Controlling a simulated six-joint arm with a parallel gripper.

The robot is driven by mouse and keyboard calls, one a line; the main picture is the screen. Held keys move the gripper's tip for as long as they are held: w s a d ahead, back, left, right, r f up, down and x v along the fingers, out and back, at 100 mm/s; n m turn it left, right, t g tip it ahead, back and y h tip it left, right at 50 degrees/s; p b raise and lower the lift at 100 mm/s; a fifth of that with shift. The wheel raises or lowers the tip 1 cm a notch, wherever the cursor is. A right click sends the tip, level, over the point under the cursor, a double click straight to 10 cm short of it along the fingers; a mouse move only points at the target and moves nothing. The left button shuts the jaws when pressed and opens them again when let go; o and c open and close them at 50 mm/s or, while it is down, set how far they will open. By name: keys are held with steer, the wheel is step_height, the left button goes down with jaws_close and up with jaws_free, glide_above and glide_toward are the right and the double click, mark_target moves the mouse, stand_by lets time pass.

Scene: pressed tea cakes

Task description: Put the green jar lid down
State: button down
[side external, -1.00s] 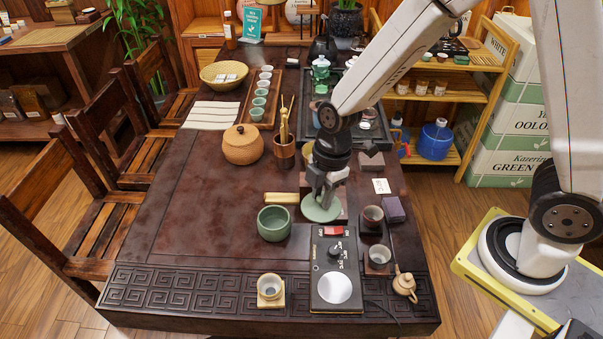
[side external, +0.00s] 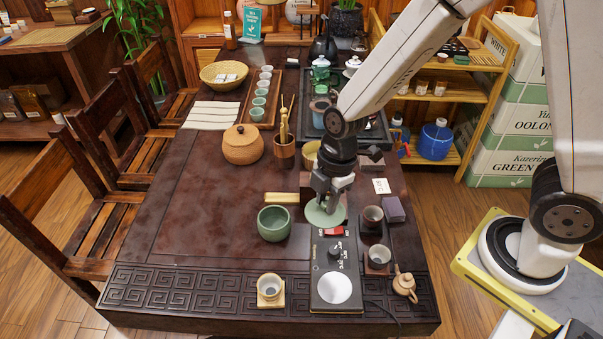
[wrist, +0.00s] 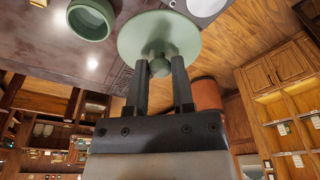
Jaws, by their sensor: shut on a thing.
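The green jar lid (side external: 322,217) is a pale green disc with a knob, above or at the dark table just behind the black control box; I cannot tell whether it touches anything. In the wrist view the lid (wrist: 130,38) fills the upper middle, knob toward me. My gripper (side external: 328,200) is shut on the knob, and its two dark fingers (wrist: 159,80) stand either side of it. A round green open pot (side external: 273,222) stands on the table just left of the lid; it also shows in the wrist view (wrist: 92,18).
The black box (side external: 320,270) with a red switch is right in front of the lid. Dark cups (side external: 372,216) and a purple block (side external: 394,209) stand to the right. A wooden strip (side external: 281,197) lies behind the pot. The table's left middle (side external: 200,210) is clear.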

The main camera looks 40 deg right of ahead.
steer(key=s+a+f+n, duration=0.1)
steer(key=s+a+f, duration=0.2)
steer(key=s+f, duration=0.2)
glide_above(274, 260)
steer(key=shift+s+d+f, duration=0.15)
steer(key=shift+d+f, duration=0.05)
steer(key=shift+f, duration=2.15)
steer(key=shift+s+d+f, duration=0.1)
steer(key=shift+d+f, duration=0.05)
steer(key=shift+f, duration=2.15)
steer(key=shift+w+a+f, duration=0.1)
steer(key=shift+w+f, duration=0.15)
steer(key=shift+f, duration=1.6)
steer(key=shift+f, duration=0.15)
steer(key=shift+c, duration=2.4)
jaws_free()
